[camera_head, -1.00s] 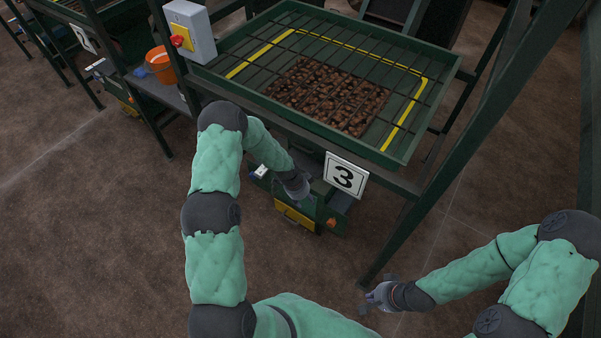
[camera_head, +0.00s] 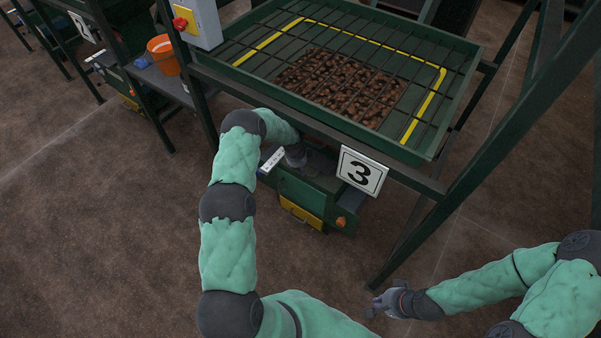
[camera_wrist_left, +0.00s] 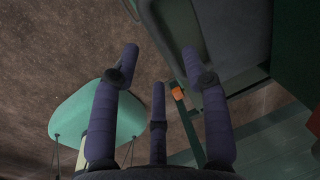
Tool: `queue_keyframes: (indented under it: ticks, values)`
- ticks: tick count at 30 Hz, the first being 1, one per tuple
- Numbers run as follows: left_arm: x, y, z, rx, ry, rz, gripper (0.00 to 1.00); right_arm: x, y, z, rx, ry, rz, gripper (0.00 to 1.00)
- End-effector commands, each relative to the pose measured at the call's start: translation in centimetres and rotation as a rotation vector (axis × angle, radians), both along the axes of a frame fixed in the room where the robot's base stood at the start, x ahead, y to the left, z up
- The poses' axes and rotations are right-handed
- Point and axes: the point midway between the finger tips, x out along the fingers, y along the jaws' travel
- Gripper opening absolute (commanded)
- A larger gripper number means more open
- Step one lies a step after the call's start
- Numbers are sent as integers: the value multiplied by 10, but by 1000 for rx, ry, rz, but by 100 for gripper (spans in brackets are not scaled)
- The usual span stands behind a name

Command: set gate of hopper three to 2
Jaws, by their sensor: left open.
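Hopper three is a dark green tray (camera_head: 455,95) with a bar grid over brown lumps, and a white sign "3" (camera_head: 361,172) on its front. Below it is a green gate unit (camera_head: 312,196) with a yellow panel (camera_head: 301,212), an orange part (camera_head: 341,222) and a white marked strip (camera_head: 272,161). My left gripper reaches in at this unit beneath the tray; its fingers are hidden in the head view. In the left wrist view its fingers (camera_wrist_left: 160,65) are spread with nothing between them. An orange-tipped bar (camera_wrist_left: 178,95) shows there beyond the fingers. My right gripper (camera_head: 376,305) hangs low, away from the unit.
A grey box with a red knob on yellow (camera_head: 203,22) is at the tray's left corner. An orange bucket (camera_head: 163,54) stands on a shelf to the left. Green frame posts (camera_head: 424,225) flank the right side. Floor in front is clear.

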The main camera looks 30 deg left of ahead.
Motion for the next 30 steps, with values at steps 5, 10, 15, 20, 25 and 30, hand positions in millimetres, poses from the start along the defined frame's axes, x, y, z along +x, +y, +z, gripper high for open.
queue_keyframes:
  ticks: [5, 10, 15, 20, 25, 30]
  values:
    - [4, -1, -24, 0, 0, 0, 46, 0, 0, -10, 0, 0, 0, 0]
    - [7, 0, -32, 0, -1, 0, 46, 0, 0, -13, 0, 0, 0, 0]
    - [7, 0, -32, 0, -1, 0, 46, 0, 0, -12, 0, 0, 0, 0]
    - [7, -1, -32, 0, 0, 1, 35, 0, 0, -12, 0, 0, 0, 0]
    - [6, -1, -32, 0, 0, 1, 0, 0, 0, -12, 0, 0, 0, 0]
    - [5, -1, -32, -1, 1, 1, 0, 0, 0, -11, 0, 0, 0, 0]
